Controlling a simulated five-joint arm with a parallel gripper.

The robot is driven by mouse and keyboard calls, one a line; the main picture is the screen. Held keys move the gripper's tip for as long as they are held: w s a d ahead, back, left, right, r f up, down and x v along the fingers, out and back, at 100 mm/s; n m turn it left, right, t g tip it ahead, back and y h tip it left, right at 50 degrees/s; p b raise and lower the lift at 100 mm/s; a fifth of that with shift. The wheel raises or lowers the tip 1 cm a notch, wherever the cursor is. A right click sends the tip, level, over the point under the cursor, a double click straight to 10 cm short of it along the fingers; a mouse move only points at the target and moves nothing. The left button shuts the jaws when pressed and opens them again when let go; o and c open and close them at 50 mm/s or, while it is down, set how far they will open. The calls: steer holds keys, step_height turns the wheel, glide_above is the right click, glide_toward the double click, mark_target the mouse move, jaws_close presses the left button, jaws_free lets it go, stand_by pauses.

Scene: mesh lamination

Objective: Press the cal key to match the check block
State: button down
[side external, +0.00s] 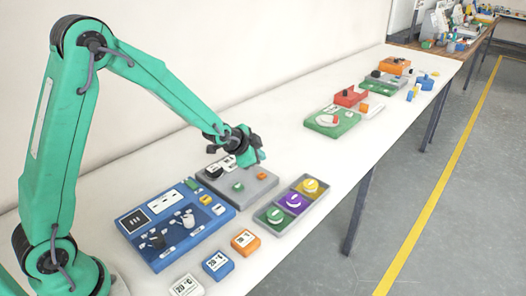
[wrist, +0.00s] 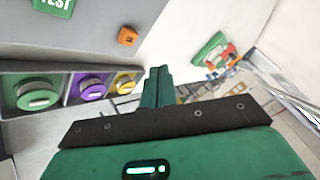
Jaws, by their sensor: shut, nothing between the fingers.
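A grey device (side external: 262,190) stands on the white table. It carries a green key (side external: 238,187), which reads TEST in the wrist view (wrist: 55,6), and a small orange key (side external: 262,176), whose lettering I cannot read; it also shows in the wrist view (wrist: 128,36). Which key is the cal key I cannot tell. Three blocks marked like "20 °C" lie at the front: orange (side external: 245,241), blue (side external: 217,263) and white (side external: 186,286). My gripper (side external: 260,157) is shut and empty, above the far part of the grey device, apart from the keys.
A blue panel (side external: 160,260) with dials and small keys is left of the grey device. A grey tray (side external: 275,231) with green, purple and yellow round pieces lies to its right. Further devices, including a green one (side external: 340,127), stand farther along the table, with bare table between.

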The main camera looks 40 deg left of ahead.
steer(key=shift+f, duration=1.95)
steer(key=shift+a+f, duration=0.1)
steer(key=shift+f, duration=0.8)
stand_by(1.9)
steer(key=shift+r, duration=0.9)
steer(key=shift+r, duration=0.1)
steer(key=shift+r, duration=2.45)
